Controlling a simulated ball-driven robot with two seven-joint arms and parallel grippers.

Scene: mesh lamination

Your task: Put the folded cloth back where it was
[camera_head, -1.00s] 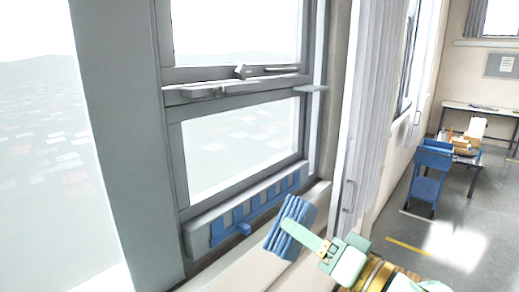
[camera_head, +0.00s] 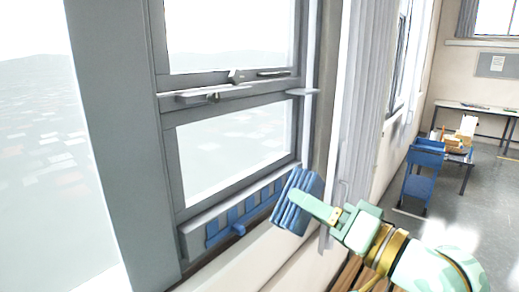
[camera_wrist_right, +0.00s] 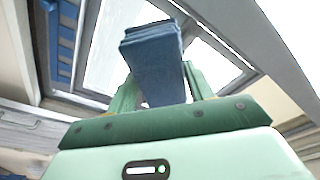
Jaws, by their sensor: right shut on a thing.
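The folded blue cloth (camera_head: 297,201) is held up in front of the window wall, close to the lower right of the window frame. My right gripper (camera_head: 318,208) is shut on it, with the arm coming in from the lower right. In the right wrist view the cloth (camera_wrist_right: 155,62) stands between the two green fingers (camera_wrist_right: 160,95), its layers stacked at the top. My left gripper is not in view.
The window (camera_head: 236,150) has a grey frame with a handle and ledge across its middle. A blue slatted vent (camera_head: 247,208) with a small knob runs along the bottom. A grey curtain (camera_head: 360,90) hangs to the right. A blue cart (camera_head: 424,175) and a table stand farther back over open floor.

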